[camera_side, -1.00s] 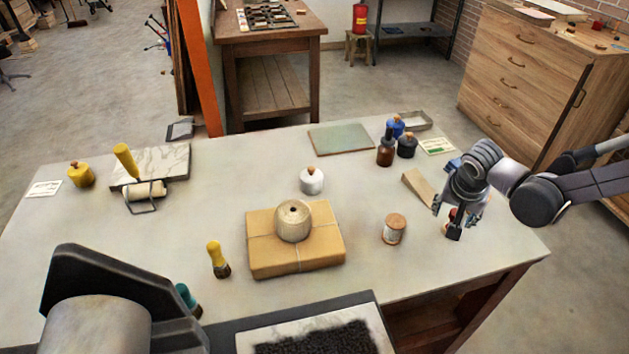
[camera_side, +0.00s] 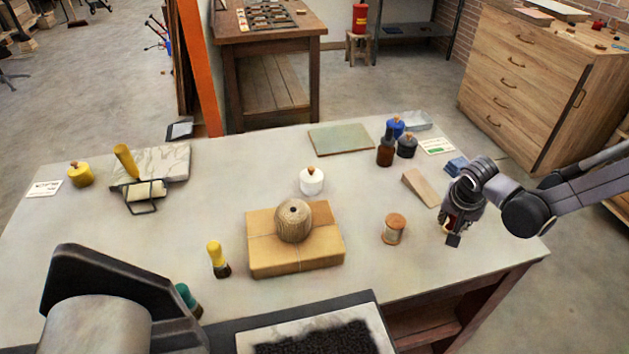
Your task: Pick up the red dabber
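The red dabber (camera_side: 446,226) is at the right end of the grey table. Only a small red and pale part of it shows between my gripper's fingers. My gripper (camera_side: 452,231) points down over it, with its dark fingers drawn in close around it, and looks shut on it. The fingers hide most of the dabber, and I cannot tell whether its base touches the table.
A thread spool (camera_side: 394,229) and a wooden wedge (camera_side: 421,187) stand left of my gripper. A small blue object (camera_side: 456,166) lies behind it. The table's right edge is close.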

